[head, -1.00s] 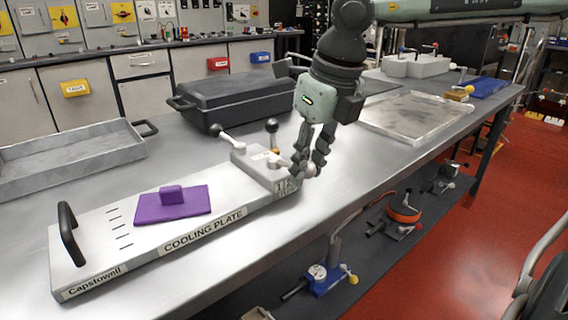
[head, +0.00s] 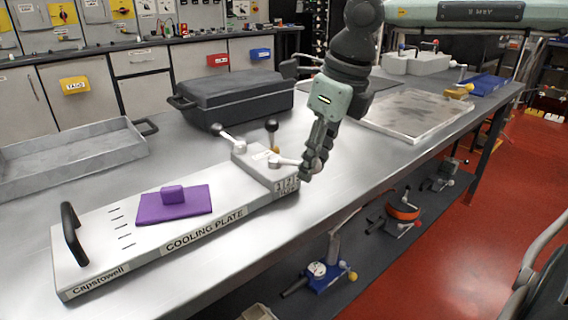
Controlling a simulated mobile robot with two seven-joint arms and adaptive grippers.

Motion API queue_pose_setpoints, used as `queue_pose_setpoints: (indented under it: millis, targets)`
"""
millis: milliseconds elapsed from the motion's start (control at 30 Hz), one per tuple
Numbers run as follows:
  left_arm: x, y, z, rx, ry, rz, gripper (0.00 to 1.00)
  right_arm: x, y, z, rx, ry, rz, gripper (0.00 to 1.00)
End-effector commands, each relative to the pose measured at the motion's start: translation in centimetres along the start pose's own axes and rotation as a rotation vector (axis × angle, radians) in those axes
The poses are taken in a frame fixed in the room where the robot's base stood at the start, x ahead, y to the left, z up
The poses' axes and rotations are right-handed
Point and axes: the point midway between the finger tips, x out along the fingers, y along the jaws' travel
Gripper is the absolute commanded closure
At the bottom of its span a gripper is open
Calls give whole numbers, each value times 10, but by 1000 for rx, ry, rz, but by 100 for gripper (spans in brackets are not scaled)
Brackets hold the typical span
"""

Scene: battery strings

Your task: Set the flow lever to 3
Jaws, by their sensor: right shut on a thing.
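The cooling plate (head: 140,256) lies along the front of the bench, with a grey valve block (head: 250,162) at its right end. A pale lever (head: 285,162) on the block points right, into my right gripper (head: 306,168). That gripper is shut on the lever's end, and its fingers hide the tip. Another lever with a black knob (head: 217,128) points back left from the block. An upright black-knobbed lever (head: 272,126) stands behind it. Markings on the block's front face (head: 286,186) are too small to read surely. My left gripper is not in view.
A purple pad (head: 175,206) with a raised block lies on the plate. A dark lidded case (head: 235,98) stands behind the valve block. The bench's front edge is close to the gripper.

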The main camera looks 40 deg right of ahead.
Motion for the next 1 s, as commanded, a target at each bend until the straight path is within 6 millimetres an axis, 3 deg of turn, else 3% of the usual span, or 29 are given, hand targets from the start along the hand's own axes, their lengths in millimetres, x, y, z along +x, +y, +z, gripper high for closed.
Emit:
queue_pose_setpoints:
  millis: [600, 1000]
  targets:
    - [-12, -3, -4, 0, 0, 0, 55, 0, -17, 2, -205, -1, 54, 100]
    - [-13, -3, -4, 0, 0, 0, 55, 0, -18, 2, -219, 0, 57, 100]
